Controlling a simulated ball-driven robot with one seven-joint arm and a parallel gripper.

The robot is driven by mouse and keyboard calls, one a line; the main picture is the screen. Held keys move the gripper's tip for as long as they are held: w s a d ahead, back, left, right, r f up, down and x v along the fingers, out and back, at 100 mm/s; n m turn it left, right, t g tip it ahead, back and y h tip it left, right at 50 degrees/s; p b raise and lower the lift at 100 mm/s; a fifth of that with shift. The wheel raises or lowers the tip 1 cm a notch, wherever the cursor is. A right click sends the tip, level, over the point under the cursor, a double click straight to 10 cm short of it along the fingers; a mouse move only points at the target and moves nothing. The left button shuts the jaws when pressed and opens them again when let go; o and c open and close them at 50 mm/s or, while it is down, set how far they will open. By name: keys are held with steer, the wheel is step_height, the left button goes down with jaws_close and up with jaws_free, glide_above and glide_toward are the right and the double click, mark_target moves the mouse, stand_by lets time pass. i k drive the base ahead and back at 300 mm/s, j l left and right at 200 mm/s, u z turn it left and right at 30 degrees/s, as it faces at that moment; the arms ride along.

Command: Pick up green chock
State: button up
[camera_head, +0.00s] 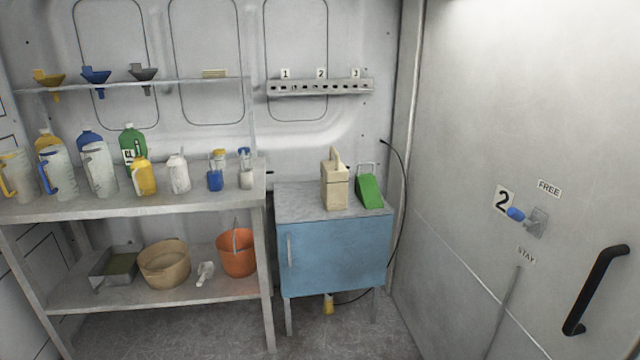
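The green chock (369,190) is a wedge with a pale wire handle on top. It stands on the grey top of the blue cabinet (335,258), near the right end. A beige block-like container (335,186) with an upright handle stands just left of it, with a small gap between them. My gripper is not in this view.
Left of the cabinet, a metal shelf (120,206) holds jugs and bottles, with an orange bucket (236,252) and a tan basin (165,264) below. A black cable hangs behind the cabinet's right side. A grey door (500,150) with a black handle (595,290) fills the right. Floor in front of the cabinet looks clear.

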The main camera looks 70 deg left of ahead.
mark_target(367, 189)
steer(key=u, duration=1.6)
steer(key=i+l, duration=0.15)
steer(key=i, duration=0.3)
steer(key=i+l+u, duration=0.15)
steer(key=i, duration=0.3)
